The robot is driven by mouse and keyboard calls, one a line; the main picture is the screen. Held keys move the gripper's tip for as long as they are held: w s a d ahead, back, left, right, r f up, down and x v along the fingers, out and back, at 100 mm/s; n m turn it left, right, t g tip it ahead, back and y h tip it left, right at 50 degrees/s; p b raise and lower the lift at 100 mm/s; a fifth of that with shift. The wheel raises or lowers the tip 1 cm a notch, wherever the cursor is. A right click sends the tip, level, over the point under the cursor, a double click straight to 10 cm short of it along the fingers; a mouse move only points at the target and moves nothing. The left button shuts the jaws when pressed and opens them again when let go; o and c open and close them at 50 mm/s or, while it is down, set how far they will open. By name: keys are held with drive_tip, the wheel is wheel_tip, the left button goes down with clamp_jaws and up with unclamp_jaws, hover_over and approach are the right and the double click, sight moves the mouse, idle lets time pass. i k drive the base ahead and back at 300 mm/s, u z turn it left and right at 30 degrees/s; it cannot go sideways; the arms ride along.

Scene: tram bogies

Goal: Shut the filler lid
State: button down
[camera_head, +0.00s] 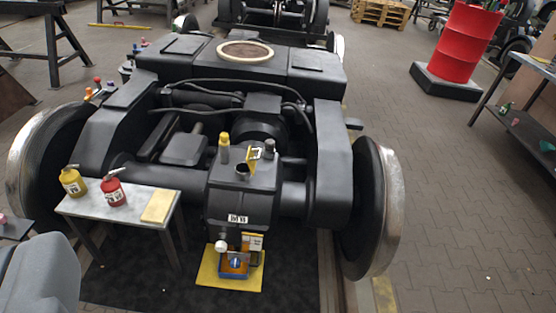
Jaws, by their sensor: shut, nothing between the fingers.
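The gearbox (243,200) is a dark block at the front middle of the bogie. On its top is a round filler neck (242,172) with a dark opening. A yellow filler lid (252,159) stands raised at the neck's right rear side, so the opening is uncovered. A yellow-topped post (224,147) stands behind the neck to the left, and a dark post with a grey top (269,149) stands to the right. My gripper does not show in this view.
A small table (90,208) at the left holds a yellow can (72,181), a red can (114,190) and a yellow pad (158,207). A blue box (234,266) sits on a yellow mat (209,275) below the gearbox. Large wheels flank the bogie; paved floor is open at right.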

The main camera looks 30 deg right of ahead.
sight(251, 160)
drive_tip(key=z, duration=0.7)
drive_tip(key=k, duration=0.8)
drive_tip(key=z, duration=0.65)
drive_tip(key=k, duration=0.35)
drive_tip(key=z, duration=0.2)
drive_tip(key=i, duration=1.2)
drive_tip(key=u, duration=0.85)
drive_tip(key=i, duration=1.05)
drive_tip(key=u, duration=0.25)
